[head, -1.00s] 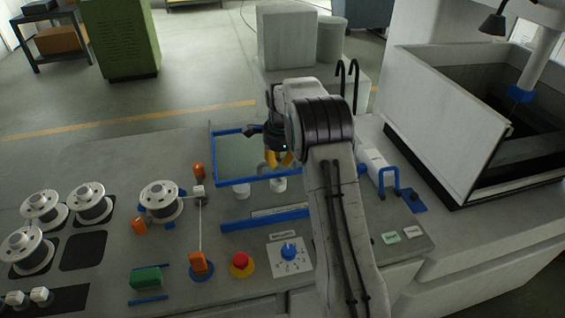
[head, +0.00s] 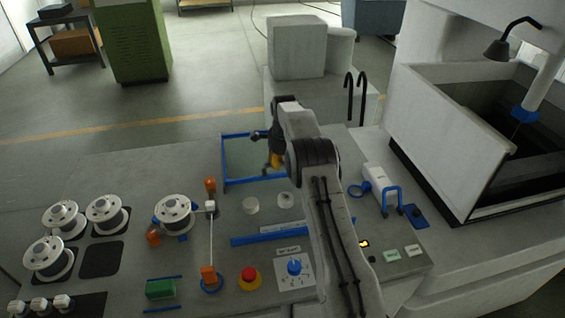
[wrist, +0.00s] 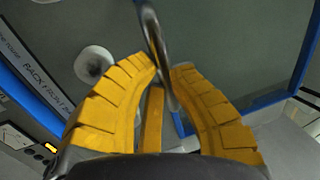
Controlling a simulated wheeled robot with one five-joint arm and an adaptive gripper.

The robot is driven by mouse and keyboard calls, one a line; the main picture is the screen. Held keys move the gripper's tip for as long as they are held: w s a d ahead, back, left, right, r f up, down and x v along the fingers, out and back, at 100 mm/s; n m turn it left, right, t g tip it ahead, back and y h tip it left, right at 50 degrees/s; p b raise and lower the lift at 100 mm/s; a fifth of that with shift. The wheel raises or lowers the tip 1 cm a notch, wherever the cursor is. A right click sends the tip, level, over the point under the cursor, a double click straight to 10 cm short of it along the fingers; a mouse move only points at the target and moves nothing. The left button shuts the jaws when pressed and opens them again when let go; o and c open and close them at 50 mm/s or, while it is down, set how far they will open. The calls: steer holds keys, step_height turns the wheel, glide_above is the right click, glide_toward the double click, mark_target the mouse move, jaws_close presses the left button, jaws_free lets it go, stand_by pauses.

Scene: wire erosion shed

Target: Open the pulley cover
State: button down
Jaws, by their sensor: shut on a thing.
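The pulley cover (head: 224,165) is a blue-framed clear panel on the bench, seen in the head view left of my arm. It looks raised from the bench, though its exact angle is hard to tell. Two pale round pulleys (head: 251,205) (head: 286,200) show in front of its near edge. My gripper (head: 276,161) is at the cover's right part, partly hidden by my own arm. In the wrist view my yellow fingers (wrist: 164,78) are closed around a curved metal handle (wrist: 153,35), with the blue frame (wrist: 272,104) beside it.
A blue strip (head: 258,238), a red stop button (head: 249,277) and a blue knob (head: 294,267) lie nearer. Wire spools (head: 175,211) stand left. A blue handle (head: 392,199) and an open-topped tank (head: 455,140) are right. A box (head: 297,48) stands behind.

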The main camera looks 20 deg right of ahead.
steer(key=shift+w+f, duration=0.15)
steer(key=shift+f, duration=0.1)
steer(key=shift+f, duration=0.1)
stand_by(0.3)
steer(key=c, duration=1.6)
jaws_free()
steer(key=shift+o, duration=1.3)
steer(key=shift+w+d, duration=0.1)
steer(key=shift+w, duration=0.1)
steer(key=o, duration=0.3)
steer(key=shift+r, duration=0.2)
steer(key=r, duration=0.4)
steer(key=s+r, duration=0.1)
steer(key=r, duration=0.2)
steer(key=s+r, duration=0.1)
steer(key=r, duration=0.3)
steer(key=shift+s+a+r, duration=0.15)
steer(key=shift+a+r, duration=0.1)
steer(key=shift+r, duration=0.1)
